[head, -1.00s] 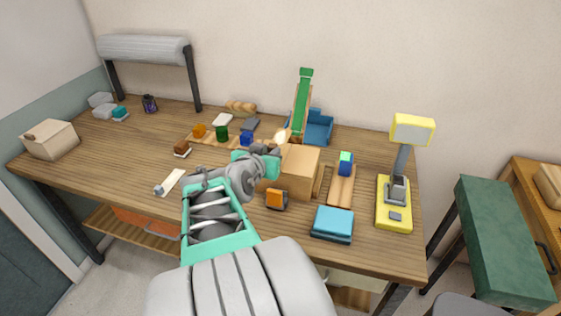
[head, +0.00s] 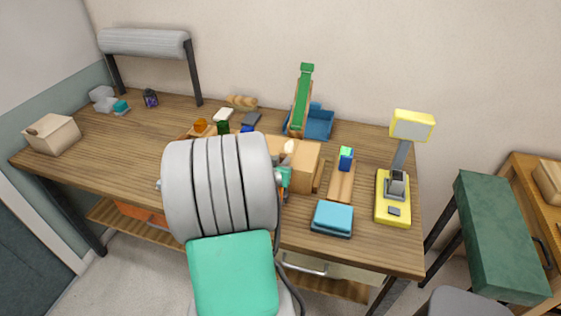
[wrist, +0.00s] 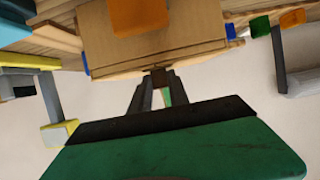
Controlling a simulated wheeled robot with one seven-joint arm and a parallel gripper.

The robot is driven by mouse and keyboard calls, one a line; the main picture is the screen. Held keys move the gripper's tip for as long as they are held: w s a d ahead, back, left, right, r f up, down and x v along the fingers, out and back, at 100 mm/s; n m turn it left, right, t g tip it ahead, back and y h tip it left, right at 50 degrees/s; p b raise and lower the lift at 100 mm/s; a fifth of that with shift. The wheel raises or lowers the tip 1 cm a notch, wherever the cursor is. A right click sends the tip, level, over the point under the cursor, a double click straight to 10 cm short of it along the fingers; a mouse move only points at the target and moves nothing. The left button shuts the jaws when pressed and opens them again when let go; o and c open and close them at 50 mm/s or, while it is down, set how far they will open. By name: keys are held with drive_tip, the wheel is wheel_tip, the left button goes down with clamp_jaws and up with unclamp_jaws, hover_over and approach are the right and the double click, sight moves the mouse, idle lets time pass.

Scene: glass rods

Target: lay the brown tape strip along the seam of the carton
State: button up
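The carton (head: 307,166), a tan box, stands near the middle of the workbench. In the wrist view the carton (wrist: 195,30) fills the top middle, its lower edge just beyond my fingertips. My gripper (wrist: 159,76) has its dark fingers drawn together at the tips on a small dark brown piece, which appears to be the brown tape strip (wrist: 159,80). Most of the strip and the carton's seam cannot be made out. In the head view my arm hides the gripper's fingers and part of the carton's left side.
An orange object (wrist: 140,15) is close to the carton. A wooden board with a blue-green block (head: 345,158), a blue stack (head: 332,218) and a yellow device (head: 393,205) stand to its right. A green ramp (head: 302,95) and blue bin (head: 320,122) stand behind.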

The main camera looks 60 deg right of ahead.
drive_tip(key=o, duration=0.4)
drive_tip(key=shift+r, duration=0.15)
drive_tip(key=shift+a+r, duration=0.15)
drive_tip(key=v, duration=1.1)
drive_tip(key=w+a+f+n+t+y, duration=0.15)
drive_tip(key=w+a+n+y, duration=0.45)
drive_tip(key=a, duration=0.7)
drive_tip(key=w+a+f+n+t+y, duration=0.15)
drive_tip(key=w+a+n+y, duration=0.25)
drive_tip(key=w+a, duration=0.75)
drive_tip(key=s+a+r+n+y, duration=0.1)
drive_tip(key=s+a+n, duration=0.2)
drive_tip(key=a, duration=0.4)
drive_tip(key=s+a+r+n+g+y, duration=0.1)
drive_tip(key=s+a+n+y, duration=0.1)
drive_tip(key=a, duration=0.5)
drive_tip(key=shift+s+a+r+n+g+b, duration=0.15)
drive_tip(key=shift+s+r+n+g+b, duration=0.3)
drive_tip(key=shift+n, duration=0.35)
drive_tip(key=shift+f, duration=0.15)
